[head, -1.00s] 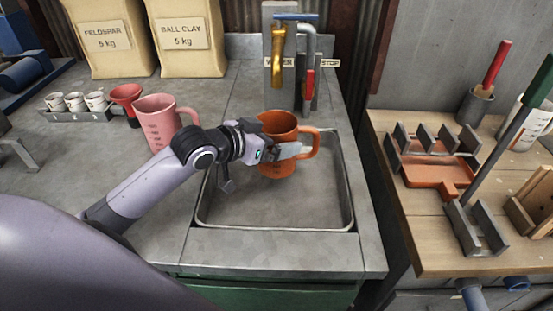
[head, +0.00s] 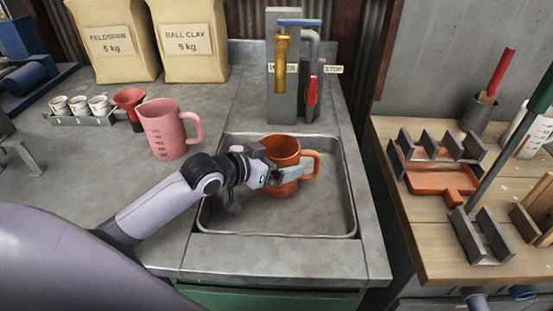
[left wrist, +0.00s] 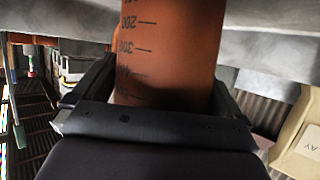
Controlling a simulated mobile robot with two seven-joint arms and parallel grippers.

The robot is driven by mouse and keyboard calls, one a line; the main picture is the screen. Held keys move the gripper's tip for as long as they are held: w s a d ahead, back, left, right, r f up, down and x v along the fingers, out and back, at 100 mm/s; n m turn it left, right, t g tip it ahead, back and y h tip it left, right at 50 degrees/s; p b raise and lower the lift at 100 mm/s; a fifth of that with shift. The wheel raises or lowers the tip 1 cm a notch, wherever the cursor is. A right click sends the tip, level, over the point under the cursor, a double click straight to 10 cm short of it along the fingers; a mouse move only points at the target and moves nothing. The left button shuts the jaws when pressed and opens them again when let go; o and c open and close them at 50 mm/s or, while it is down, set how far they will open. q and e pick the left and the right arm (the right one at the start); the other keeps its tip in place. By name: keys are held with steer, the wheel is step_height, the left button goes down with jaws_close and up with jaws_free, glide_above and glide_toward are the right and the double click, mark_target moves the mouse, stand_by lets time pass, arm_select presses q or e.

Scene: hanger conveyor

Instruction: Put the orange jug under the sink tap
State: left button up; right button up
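The orange jug (head: 281,152) is upright inside the sink basin (head: 240,218), its handle to the right. My left gripper (head: 284,177) is shut on the jug's body from the front left. In the left wrist view the jug's marked wall (left wrist: 168,60) fills the space between the two fingers. I cannot tell whether its base touches the basin floor. The brass sink tap (head: 282,48) is on a grey post behind the basin, above and beyond the jug in the head view. My right gripper is not in view.
Two clay bags (head: 190,45) stand at the back. A red-handled lever (head: 312,92) is beside the tap. A wooden bench (head: 410,215) is at right.

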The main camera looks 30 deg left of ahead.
arm_select(q)
steer(key=shift+r, duration=0.15)
steer(key=shift+s+r, duration=0.1)
steer(key=shift+s, duration=0.05)
steer(key=v, duration=1.1)
steer(key=shift+s+r+p, duration=0.15)
steer(key=shift+s+p, duration=0.15)
steer(key=shift+a, duration=0.15)
steer(key=shift+s, duration=0.1)
